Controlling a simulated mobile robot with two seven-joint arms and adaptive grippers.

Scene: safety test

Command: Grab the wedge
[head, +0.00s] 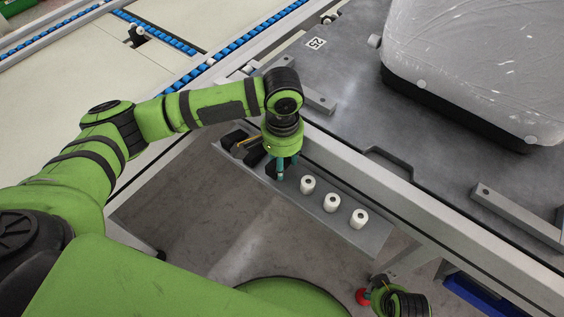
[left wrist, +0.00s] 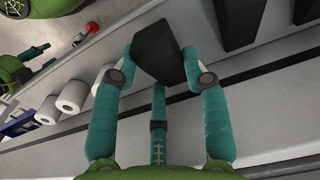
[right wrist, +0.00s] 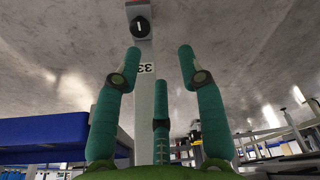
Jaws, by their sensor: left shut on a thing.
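A black wedge (left wrist: 158,48) is between the fingers of my left gripper (left wrist: 163,72) in the left wrist view. The fingers are shut on its sides. In the head view, my left gripper (head: 282,170) points down at the grey shelf (head: 375,238), and its hand partly hides the held wedge. Other black wedges (left wrist: 238,22) stand on the shelf beside it; they also show in the head view (head: 234,138). My right gripper (right wrist: 155,70) is open and empty in the right wrist view, away from the wedges.
Several white rolls (head: 331,202) stand on the shelf to the right of my left gripper. A metal table edge (head: 390,190) runs just behind the shelf. A large grey case (head: 470,60) lies on the table. A red knob (head: 362,296) is near my right gripper.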

